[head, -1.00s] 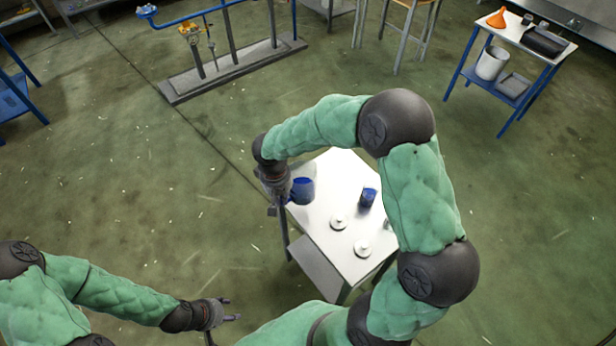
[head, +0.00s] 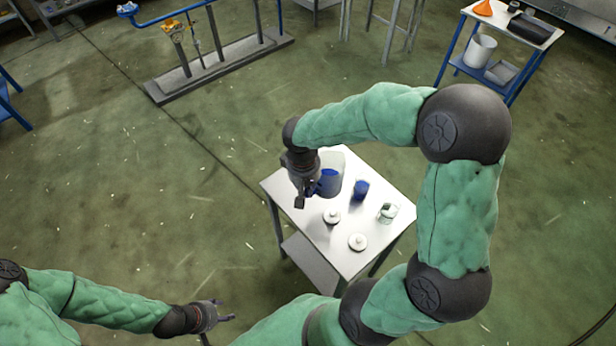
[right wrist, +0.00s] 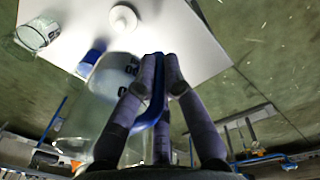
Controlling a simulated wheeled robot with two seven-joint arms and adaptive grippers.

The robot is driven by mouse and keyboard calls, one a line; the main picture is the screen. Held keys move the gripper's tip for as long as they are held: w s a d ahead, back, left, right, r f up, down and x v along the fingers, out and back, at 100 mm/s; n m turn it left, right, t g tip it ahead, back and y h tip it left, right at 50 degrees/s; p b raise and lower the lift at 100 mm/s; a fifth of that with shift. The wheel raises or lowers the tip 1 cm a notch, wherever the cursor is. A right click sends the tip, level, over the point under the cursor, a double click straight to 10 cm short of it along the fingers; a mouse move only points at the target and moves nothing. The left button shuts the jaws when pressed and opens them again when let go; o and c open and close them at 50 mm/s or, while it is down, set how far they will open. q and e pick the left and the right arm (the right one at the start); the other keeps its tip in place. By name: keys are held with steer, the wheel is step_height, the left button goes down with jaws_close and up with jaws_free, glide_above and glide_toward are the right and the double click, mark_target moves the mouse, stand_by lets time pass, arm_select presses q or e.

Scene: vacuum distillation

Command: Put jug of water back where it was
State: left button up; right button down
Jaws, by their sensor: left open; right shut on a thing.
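The clear jug (head: 334,160) with blue parts is at the far left part of the white table (head: 285,184). My right gripper (head: 302,198) is shut on its blue handle, which shows between the fingers in the right wrist view (right wrist: 157,100). The jug body (right wrist: 112,75) lies left of the fingers there. I cannot tell whether its base touches the table. The gripper hides part of the jug in the head view. My left gripper (head: 225,310) is open and empty, away from the table at the lower left.
On the table stand a small blue cup (head: 361,190), a glass beaker (head: 388,213) and two white lid-like discs (head: 332,215) (head: 357,242), right and front of the jug. A side table (head: 535,32) with an orange funnel (head: 483,8) is back right.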

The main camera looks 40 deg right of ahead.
steer(key=shift+w+d+f+b, duration=0.5)
steer(key=shift+w+d+f, duration=0.4)
steer(key=shift+w+f, duration=1.1)
steer(key=shift+w+d+f+b, duration=0.45)
steer(key=shift+w+d+f, duration=0.4)
steer(key=shift+w+f, duration=1.1)
steer(key=shift+w+d+f+b, duration=0.5)
steer(key=shift+w+d+f, duration=0.4)
steer(key=shift+w+f, duration=1.05)
steer(key=shift+s+f, duration=0.25)
steer(key=shift+s, duration=0.05)
steer(key=shift+f, duration=0.15)
steer(key=c, duration=1.3)
jaws_free()
steer(key=shift+c, duration=0.2)
